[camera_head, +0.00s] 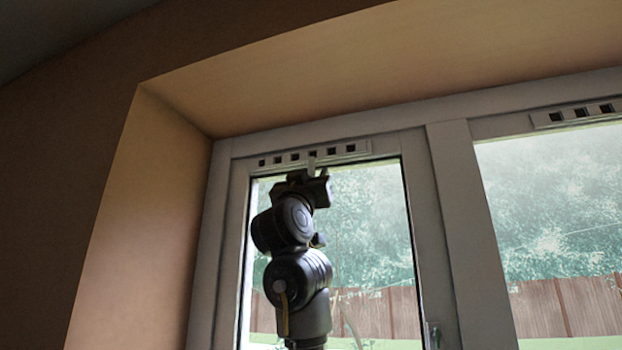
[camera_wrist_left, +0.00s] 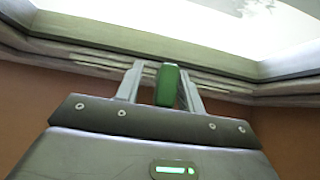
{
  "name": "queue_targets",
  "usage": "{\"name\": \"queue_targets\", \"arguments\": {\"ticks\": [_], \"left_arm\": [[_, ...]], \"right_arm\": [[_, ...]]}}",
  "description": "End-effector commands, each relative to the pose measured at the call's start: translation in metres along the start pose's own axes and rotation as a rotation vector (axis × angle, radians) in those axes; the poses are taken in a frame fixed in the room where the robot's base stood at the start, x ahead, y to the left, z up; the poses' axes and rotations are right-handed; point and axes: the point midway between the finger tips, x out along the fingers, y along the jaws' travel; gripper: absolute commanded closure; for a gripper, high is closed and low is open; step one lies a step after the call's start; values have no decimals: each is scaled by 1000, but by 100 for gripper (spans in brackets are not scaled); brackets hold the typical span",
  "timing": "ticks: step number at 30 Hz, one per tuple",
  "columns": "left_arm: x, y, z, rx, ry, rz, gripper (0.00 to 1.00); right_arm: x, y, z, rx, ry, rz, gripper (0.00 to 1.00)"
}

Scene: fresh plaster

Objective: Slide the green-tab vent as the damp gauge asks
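A white slotted vent (camera_head: 365,149) runs along the top of the left window, with several dark openings showing. My left gripper (camera_head: 312,168) is raised to its lower edge, around the middle. In the left wrist view the green tab (camera_wrist_left: 167,85) stands between the two fingers of my left gripper (camera_wrist_left: 160,84). The fingers are apart, with a gap between the left finger and the tab; the tab is close to the right finger, and I cannot tell if they touch. The tab cannot be made out in the head view. No damp gauge is seen. My right gripper is out of view.
A second slotted vent (camera_head: 542,121) sits above the right window pane, cut by the picture's edge. A window post (camera_head: 460,220) divides the panes. The deep plaster recess (camera_head: 150,220) bounds the window at left and above. A handle (camera_head: 432,335) shows low on the frame.

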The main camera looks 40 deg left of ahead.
Motion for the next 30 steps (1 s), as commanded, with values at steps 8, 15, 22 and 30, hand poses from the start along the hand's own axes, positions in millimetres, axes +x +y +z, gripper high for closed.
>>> {"name": "queue_targets", "arguments": {"ticks": [8,15,22,30], "left_arm": [[-46,0,5,2,4,-1,62],[-90,0,3,3,3,0,62],[-107,1,0,2,2,0,62],[-108,1,-1,1,1,1,62]], "right_arm": [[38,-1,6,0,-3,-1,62],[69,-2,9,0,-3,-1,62],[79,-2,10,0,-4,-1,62],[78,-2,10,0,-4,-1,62]]}}
